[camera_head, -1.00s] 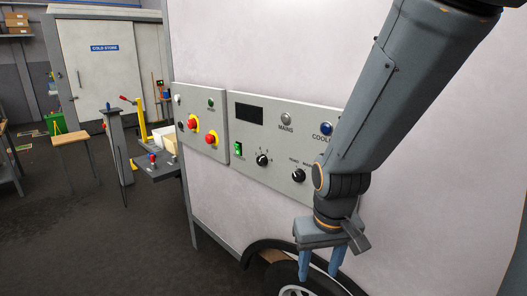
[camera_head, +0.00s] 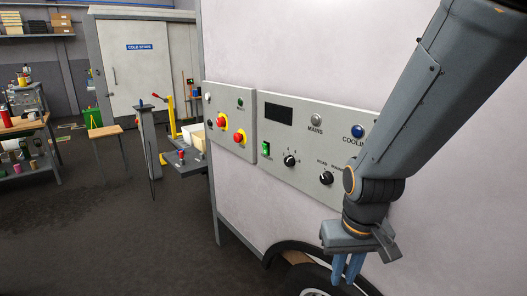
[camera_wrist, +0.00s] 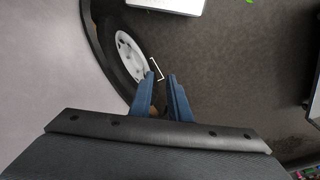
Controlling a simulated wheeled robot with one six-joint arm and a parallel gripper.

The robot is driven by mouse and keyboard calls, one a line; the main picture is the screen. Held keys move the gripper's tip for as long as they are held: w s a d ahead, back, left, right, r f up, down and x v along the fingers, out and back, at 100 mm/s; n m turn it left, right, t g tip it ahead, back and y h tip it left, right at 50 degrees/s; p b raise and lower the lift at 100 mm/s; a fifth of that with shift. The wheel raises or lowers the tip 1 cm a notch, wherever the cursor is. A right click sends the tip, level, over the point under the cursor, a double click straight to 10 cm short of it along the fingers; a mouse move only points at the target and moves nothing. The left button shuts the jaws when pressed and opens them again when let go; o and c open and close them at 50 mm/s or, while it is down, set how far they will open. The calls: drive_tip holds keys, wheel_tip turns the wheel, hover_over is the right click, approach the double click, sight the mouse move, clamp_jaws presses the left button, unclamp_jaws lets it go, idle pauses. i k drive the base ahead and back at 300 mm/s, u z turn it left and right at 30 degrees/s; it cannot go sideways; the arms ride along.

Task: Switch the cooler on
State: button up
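The grey control panel (camera_head: 305,148) is on the side of a large pale body. It carries a dark display (camera_head: 278,114), a grey MAINS lamp (camera_head: 316,119), a blue COOLING lamp (camera_head: 357,131), a green rocker switch (camera_head: 265,148) and two black rotary knobs, one in the middle (camera_head: 289,160) and one to the right (camera_head: 326,178). My forearm covers the panel's right end and part of the COOLING label. My gripper (camera_head: 347,280) hangs below the panel, pointing down and apart from it.
A second panel (camera_head: 230,130) with red buttons on yellow bases adjoins on the left. A wheel (camera_wrist: 130,57) lies below my gripper. A grey post (camera_head: 149,135), a small wooden table (camera_head: 107,130) and a cold store door (camera_head: 143,65) stand at left, with open floor before them.

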sight(265, 148)
drive_tip(key=z, duration=3.6)
drive_tip(key=k, duration=1.5)
drive_tip(key=u, duration=1.9)
